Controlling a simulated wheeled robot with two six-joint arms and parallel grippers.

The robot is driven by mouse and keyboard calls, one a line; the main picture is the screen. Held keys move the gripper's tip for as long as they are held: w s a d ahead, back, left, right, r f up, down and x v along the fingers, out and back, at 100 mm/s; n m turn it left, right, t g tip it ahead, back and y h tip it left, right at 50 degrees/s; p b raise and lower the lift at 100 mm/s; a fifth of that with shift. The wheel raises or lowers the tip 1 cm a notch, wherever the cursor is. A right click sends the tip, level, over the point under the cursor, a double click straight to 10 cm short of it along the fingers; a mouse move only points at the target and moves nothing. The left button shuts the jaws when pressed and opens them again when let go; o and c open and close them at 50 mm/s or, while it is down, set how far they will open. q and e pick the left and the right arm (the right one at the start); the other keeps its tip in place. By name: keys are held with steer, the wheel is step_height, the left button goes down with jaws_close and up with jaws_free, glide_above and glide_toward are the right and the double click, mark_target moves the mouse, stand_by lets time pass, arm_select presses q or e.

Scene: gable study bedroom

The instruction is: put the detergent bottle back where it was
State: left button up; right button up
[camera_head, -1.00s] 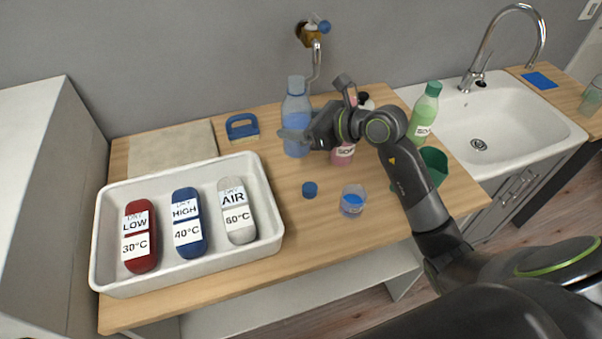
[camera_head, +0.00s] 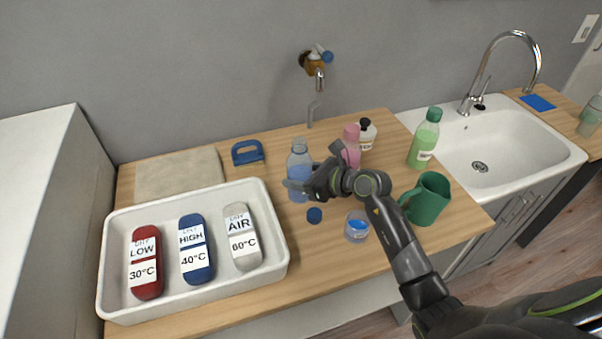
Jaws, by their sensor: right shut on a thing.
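The detergent bottle is most likely the clear bottle with blue liquid (camera_head: 299,168), left of centre near the back of the counter. It is upright, and its blue-tinted neck points up. My right gripper (camera_head: 297,186) is shut on its lower part from the right. The bottle's base is at or just above the counter; I cannot tell if it touches. A clear cup with blue liquid (camera_head: 356,228) stands to the right of the cap. My left gripper is not in view.
A pink bottle (camera_head: 352,134) and a white bottle with a black cap (camera_head: 366,140) stand behind my right arm. A green bottle (camera_head: 424,140) and green mug (camera_head: 429,199) are right. A white tray (camera_head: 277,262) fills the left front. A blue handled item (camera_head: 247,153) lies behind.

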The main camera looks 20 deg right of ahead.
steer(key=shift+f, duration=0.1)
steer(key=o, duration=1.2)
steer(key=shift+r, duration=0.2)
steer(key=shift+s+d, duration=0.2)
steer(key=shift+b+v, duration=1)
steer(key=shift+v, duration=4.75)
steer(key=shift+a+r, duration=0.1)
